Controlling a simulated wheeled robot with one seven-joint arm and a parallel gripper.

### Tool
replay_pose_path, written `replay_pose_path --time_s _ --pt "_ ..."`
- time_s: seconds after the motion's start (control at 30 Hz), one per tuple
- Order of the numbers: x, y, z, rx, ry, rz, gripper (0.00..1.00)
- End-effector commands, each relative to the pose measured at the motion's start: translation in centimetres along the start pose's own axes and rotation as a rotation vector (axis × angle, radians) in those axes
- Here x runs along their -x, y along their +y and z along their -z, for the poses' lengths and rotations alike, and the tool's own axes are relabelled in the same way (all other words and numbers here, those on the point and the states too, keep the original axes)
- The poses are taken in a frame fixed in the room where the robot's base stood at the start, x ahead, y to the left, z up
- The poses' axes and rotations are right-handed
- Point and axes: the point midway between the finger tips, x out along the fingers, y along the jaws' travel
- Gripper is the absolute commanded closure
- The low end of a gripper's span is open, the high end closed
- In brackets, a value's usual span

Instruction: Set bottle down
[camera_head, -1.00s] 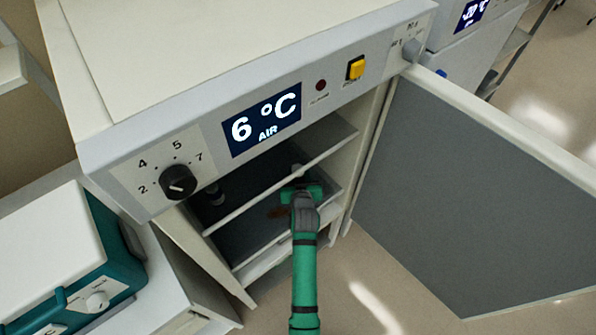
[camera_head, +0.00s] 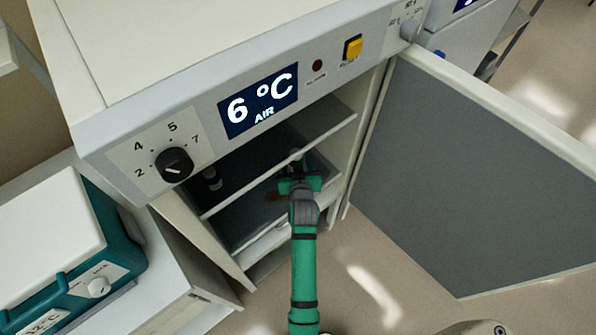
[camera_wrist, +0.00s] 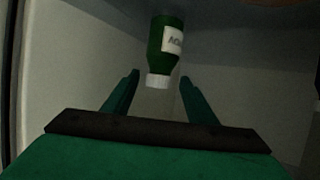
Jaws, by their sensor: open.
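A green bottle (camera_wrist: 166,48) with a white label and white cap is in the wrist view, cap toward the bottom of the picture. It stands on a surface at the picture's top, so this view looks upside down. In the head view only its pale top (camera_head: 296,155) shows, just beyond my gripper (camera_head: 299,183), inside the open fridge (camera_head: 262,185). My gripper is open, with its fingers (camera_wrist: 158,95) spread to either side of the cap's line. The bottle appears clear of both fingers. Its lower part is hidden in the head view.
Another small container (camera_head: 212,179) stands at the left inside the fridge. A pale shelf edge (camera_head: 275,170) crosses the opening near my gripper. The open door (camera_head: 450,170) fills the right side. A teal-and-white device (camera_head: 60,250) sits at the left. A brown patch (camera_head: 275,197) shows on the fridge floor.

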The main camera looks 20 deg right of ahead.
Motion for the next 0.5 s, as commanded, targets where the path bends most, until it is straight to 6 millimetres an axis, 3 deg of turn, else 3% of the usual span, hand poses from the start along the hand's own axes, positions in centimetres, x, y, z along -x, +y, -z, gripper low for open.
replay_pose_path --time_s 0.2,0.5 --pt "4.5 0.0 -0.1 0.0 0.0 -0.001 0.48" --pt "8.0 0.0 -0.1 0.0 -0.001 0.0 0.48"
